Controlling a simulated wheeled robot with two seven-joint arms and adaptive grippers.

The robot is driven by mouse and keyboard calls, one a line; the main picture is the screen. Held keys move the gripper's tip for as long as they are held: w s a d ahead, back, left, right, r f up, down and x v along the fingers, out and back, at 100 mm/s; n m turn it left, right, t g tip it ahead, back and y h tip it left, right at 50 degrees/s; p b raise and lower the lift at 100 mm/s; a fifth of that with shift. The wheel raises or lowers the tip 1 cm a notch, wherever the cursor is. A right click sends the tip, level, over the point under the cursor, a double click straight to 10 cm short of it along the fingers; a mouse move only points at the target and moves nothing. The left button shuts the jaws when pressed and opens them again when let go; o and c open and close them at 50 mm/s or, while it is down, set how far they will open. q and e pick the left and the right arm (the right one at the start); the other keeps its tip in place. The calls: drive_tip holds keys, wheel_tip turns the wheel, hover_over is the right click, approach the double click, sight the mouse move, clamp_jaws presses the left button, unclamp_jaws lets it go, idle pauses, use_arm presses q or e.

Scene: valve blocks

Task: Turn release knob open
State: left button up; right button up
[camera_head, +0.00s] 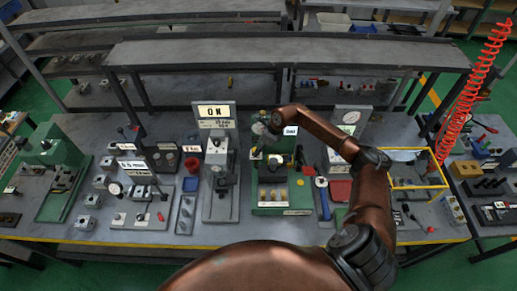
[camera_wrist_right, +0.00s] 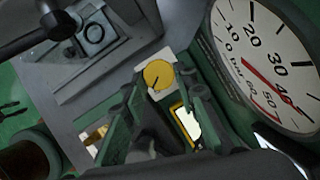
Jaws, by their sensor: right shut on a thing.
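The release knob (camera_wrist_right: 158,75) is a round yellow knob with a dark pointer line, on a pale plate in the right wrist view. My right gripper (camera_wrist_right: 166,88) is shut on this knob, with a dark finger on each side of it. In the head view my right gripper (camera_head: 265,139) is small and dark at the end of the brown arm, over the green station (camera_head: 299,199). The knob cannot be made out there. My left gripper is not in view.
A large pressure gauge (camera_wrist_right: 270,62) with a red needle stands close right of the knob. A dark lever with a round black end (camera_wrist_right: 58,25) is at upper left.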

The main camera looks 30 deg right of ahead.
drive_tip(key=shift+r, duration=0.1)
drive_tip(key=m, duration=0.1)
drive_tip(key=m+h+p, duration=0.1)
drive_tip(key=m+t, duration=0.1)
drive_tip(key=m, duration=0.1)
drive_tip(key=shift+a, duration=0.25)
drive_tip(key=shift+a+m+h, duration=0.1)
drive_tip(key=shift+m+h, duration=0.5)
drive_tip(key=shift+m, duration=0.3)
drive_tip(key=shift+a+m+h, duration=0.1)
drive_tip(key=shift+m+h, duration=0.2)
drive_tip(key=shift+m, duration=0.7)
drive_tip(key=m+h+b, duration=0.1)
drive_tip(key=m, duration=0.2)
drive_tip(key=shift+a, duration=0.15)
drive_tip(key=shift+m+h+b, duration=0.6)
drive_tip(key=shift+m+h, duration=0.1)
drive_tip(key=shift+m, duration=0.8)
drive_tip(key=o, duration=1.2)
drive_tip(key=shift+g, duration=0.3)
drive_tip(key=shift+c, duration=0.2)
